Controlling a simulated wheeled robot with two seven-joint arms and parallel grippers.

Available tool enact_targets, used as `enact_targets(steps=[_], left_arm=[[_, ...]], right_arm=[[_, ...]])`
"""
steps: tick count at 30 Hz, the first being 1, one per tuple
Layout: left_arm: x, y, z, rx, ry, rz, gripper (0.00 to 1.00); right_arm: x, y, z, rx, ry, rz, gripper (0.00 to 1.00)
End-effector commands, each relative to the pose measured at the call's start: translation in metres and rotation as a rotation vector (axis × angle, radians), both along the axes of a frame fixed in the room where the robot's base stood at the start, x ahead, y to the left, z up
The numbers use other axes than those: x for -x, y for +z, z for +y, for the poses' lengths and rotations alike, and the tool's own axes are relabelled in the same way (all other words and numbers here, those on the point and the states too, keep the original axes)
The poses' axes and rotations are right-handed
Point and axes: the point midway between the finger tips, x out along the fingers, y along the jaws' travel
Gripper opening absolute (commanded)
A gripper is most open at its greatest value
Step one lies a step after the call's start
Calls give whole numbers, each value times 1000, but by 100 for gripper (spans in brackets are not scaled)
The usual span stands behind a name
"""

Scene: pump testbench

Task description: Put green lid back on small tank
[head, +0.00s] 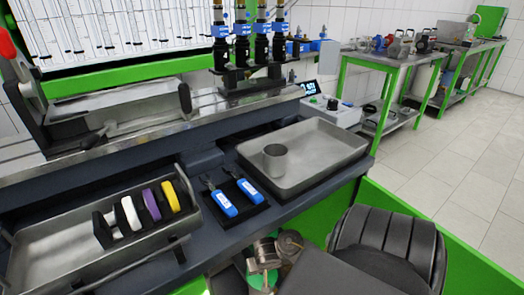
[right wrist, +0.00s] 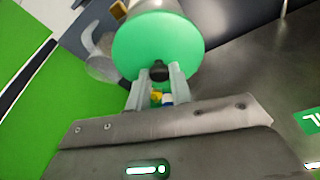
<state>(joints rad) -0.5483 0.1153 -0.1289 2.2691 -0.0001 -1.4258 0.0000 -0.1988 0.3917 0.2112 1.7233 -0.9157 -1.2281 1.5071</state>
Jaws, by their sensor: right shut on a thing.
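The green lid (right wrist: 150,38) is a round disc with a black knob (right wrist: 157,70). My right gripper (right wrist: 158,82) is shut on this knob, and the lid's green face is turned toward the right wrist camera. In the head view a green piece (head: 262,281), which appears to be this lid, shows low at the bottom edge, partly covered. Metal and brownish round parts (head: 290,243) lie close by it; I cannot tell whether one is the small tank. A pale, blurred rounded shape (right wrist: 100,62) is left of the lid in the wrist view. My left gripper is out of view.
A metal tray (head: 330,150) holding a grey cup (head: 275,160) stands on the dark bench. Two blue-handled tools (head: 222,204) lie beside it. A rack with white, purple and yellow discs (head: 151,205) stands in another tray at left. Tiled floor (head: 440,150) is open at right.

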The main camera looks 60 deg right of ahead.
Motion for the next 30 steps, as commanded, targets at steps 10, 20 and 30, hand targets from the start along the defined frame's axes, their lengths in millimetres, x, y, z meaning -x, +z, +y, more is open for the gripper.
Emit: enact_targets(steps=[10, 20, 30], left_arm=[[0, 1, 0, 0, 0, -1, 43], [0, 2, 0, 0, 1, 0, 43], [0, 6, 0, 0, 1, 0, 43]], right_arm=[[0, 0, 0, 0, 0, 0, 0], [0, 0, 0, 0, 0, 0, 0], [0, 0, 0, 0, 0, 0, 0]])
